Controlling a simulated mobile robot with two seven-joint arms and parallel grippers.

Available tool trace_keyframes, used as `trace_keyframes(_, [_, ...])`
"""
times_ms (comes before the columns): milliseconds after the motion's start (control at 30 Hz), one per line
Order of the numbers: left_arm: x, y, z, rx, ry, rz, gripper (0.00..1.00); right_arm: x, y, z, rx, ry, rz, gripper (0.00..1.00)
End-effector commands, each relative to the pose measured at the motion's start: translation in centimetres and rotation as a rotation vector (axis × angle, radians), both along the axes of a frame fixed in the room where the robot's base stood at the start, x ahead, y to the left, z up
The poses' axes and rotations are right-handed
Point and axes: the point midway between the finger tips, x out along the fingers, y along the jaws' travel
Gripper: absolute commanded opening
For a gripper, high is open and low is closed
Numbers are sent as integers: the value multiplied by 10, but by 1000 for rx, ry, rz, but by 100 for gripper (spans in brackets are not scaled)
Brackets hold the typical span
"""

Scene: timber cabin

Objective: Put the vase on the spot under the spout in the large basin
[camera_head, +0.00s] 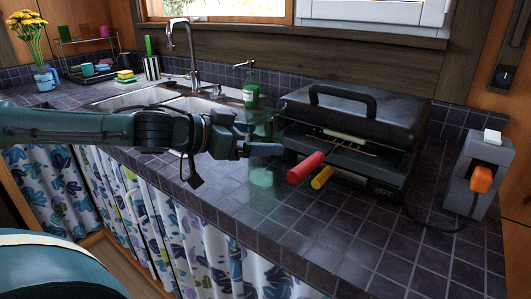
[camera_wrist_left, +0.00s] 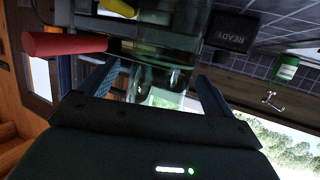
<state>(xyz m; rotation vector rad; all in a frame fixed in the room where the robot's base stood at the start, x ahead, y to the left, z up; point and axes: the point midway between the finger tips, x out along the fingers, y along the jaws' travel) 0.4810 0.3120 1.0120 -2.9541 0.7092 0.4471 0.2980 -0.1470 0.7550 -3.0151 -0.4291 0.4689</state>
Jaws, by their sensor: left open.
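A clear, greenish glass vase (camera_head: 262,177) stands on the tiled counter, just left of the grill, and is hard to make out. My left gripper (camera_head: 262,140) reaches over the counter from the left, at the vase. In the left wrist view the fingers (camera_wrist_left: 155,85) are apart, with the vase glass (camera_wrist_left: 165,48) in front of and between them; I cannot tell whether they touch it. The sink basins (camera_head: 192,104) lie behind my left arm, which partly hides them. The tall faucet (camera_head: 181,22) stands behind them. My right gripper is not in view.
A black grill (camera_head: 345,125) stands close on the right, with a red handle (camera_head: 305,167) and a yellow handle (camera_head: 322,178) sticking out. A green soap bottle (camera_head: 251,95) stands behind. Yellow flowers in a blue vase (camera_head: 46,78) stand far left.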

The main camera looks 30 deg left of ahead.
Motion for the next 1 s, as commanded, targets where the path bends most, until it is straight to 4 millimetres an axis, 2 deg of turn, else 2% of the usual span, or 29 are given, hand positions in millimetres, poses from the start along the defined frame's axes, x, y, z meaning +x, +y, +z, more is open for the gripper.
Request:
trace_keyframes(333, [19, -8, -8, 1, 2, 3, 89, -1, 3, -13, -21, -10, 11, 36])
trace_keyframes(733, [22, -10, -6, -1, -1, 1, 89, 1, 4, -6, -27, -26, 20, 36])
trace_keyframes(1000, [22, -10, -6, -1, -1, 1, 67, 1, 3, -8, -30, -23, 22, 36])
